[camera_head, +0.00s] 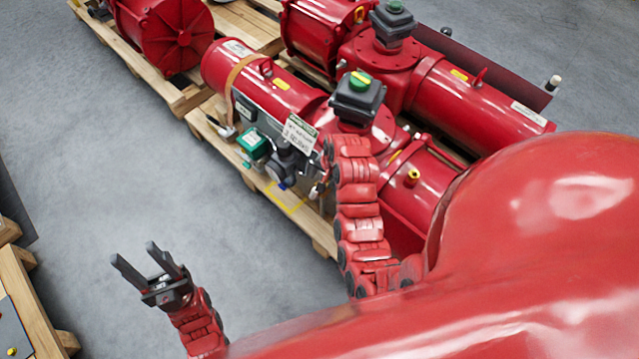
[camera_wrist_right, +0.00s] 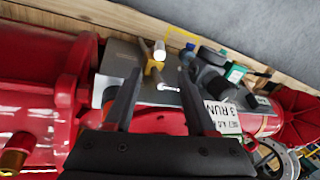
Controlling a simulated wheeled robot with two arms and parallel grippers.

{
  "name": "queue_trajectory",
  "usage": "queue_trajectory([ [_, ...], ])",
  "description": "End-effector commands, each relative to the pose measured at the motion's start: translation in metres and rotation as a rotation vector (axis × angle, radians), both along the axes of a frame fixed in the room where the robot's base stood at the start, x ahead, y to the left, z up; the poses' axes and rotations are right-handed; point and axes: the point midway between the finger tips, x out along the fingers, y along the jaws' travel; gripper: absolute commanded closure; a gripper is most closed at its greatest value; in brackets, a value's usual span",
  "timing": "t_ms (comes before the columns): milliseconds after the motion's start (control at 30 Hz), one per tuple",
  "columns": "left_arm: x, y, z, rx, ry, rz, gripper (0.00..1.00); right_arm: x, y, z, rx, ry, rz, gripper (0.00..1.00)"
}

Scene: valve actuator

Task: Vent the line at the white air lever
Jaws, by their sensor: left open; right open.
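The white air lever (camera_wrist_right: 160,51) shows in the right wrist view as a white-tipped handle beside a brass-coloured fitting (camera_wrist_right: 153,68) on a grey panel. My right gripper (camera_wrist_right: 159,76) is open, with its two dark fingers apart. The lever and fitting appear between and just beyond the fingertips; I cannot tell whether they touch. In the head view a small whitish part (camera_head: 316,190) shows beside my right arm, whose gripper is mostly hidden there. My left gripper (camera_head: 137,254) is open and empty above the floor, away from the actuators.
Red actuators (camera_head: 435,185) lie on wooden pallets (camera_head: 205,125). A white tag (camera_head: 299,133), a green-topped box (camera_head: 253,141) and dark regulator parts crowd the panel near the right gripper. Another pallet (camera_head: 30,310) stands at lower left. The grey floor between is clear.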

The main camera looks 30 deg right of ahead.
Motion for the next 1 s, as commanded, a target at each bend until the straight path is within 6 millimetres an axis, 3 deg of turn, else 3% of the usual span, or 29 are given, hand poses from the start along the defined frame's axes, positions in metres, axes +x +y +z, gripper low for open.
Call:
queue_trajectory([
  [233, 0.0, 0.0, -0.003, 0.0, 0.0, 0.0, 0.5, -0.007, -0.003, 0.029, -0.001, 0.0, -0.001, 0.43],
  [600, 0.0, 0.0, -0.003, 0.0, 0.0, 0.0, 0.5, -0.009, -0.003, 0.034, -0.001, 0.001, 0.0, 0.43],
  [767, 0.0, 0.0, -0.005, 0.0, 0.0, 0.0, 0.5, 0.001, 0.0, 0.031, -0.004, 0.001, 0.031, 0.72],
  [900, 0.0, 0.0, -0.012, 0.0, 0.0, 0.0, 0.5, 0.035, 0.015, 0.018, -0.022, 0.001, 0.164, 0.97],
  [1000, 0.0, 0.0, -0.018, 0.0, 0.0, 0.0, 0.5, 0.068, 0.033, 0.008, -0.044, 0.002, 0.307, 1.0],
])
